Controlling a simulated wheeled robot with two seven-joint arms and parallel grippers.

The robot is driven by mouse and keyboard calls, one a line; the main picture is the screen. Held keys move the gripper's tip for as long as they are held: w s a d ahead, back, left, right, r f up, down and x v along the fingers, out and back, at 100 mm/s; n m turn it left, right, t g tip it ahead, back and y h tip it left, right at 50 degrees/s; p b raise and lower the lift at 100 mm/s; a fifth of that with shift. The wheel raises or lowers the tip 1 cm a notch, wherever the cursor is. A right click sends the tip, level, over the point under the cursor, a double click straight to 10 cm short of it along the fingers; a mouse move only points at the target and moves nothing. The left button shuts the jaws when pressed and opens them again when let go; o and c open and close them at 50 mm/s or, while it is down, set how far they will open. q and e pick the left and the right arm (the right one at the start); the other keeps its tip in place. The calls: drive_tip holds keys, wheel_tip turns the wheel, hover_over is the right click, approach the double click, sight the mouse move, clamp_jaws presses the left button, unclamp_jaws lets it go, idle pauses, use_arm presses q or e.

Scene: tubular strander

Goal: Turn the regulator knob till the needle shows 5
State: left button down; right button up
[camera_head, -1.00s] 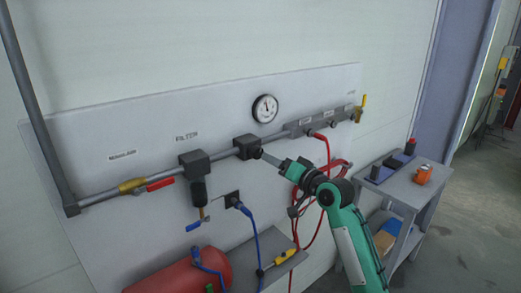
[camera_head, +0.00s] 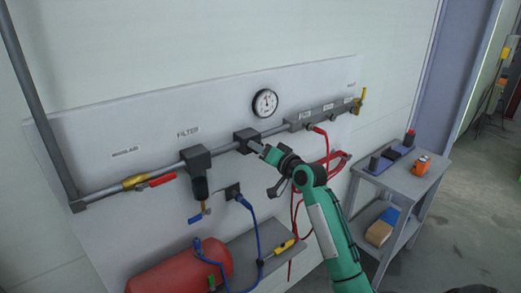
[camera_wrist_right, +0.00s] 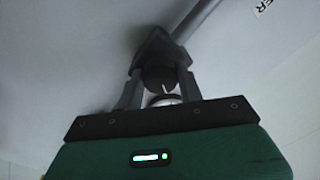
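The dark regulator block (camera_head: 246,141) sits on the grey pipe, below and left of the round gauge (camera_head: 265,102). The gauge has a white face and a dark rim; its needle looks roughly upright, but its reading is too small to make out. My right gripper (camera_head: 262,150) is at the front of the regulator. In the right wrist view the dark round knob (camera_wrist_right: 158,74) lies between the two fingers of this gripper (camera_wrist_right: 160,88). The fingers stand apart on either side of it; I cannot tell whether they press on it. My left gripper is out of view.
The filter (camera_head: 197,170) and a red-handled valve (camera_head: 150,183) are to the left on the pipe. Red hoses (camera_head: 325,160) hang close to my right arm. A red tank (camera_head: 180,267) is below. A grey cart (camera_head: 400,180) stands at right.

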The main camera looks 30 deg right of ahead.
drive_tip(key=shift+m+p, duration=0.35)
drive_tip(key=shift+m, duration=0.15)
drive_tip(key=shift+c, duration=0.5)
drive_tip(key=o, duration=1)
drive_tip(key=s+d+b, duration=0.2)
drive_tip(key=s+b, duration=0.3)
drive_tip(key=s, duration=0.8)
drive_tip(key=shift+s+b, duration=0.35)
drive_tip(key=shift+b, duration=0.05)
idle(1.0)
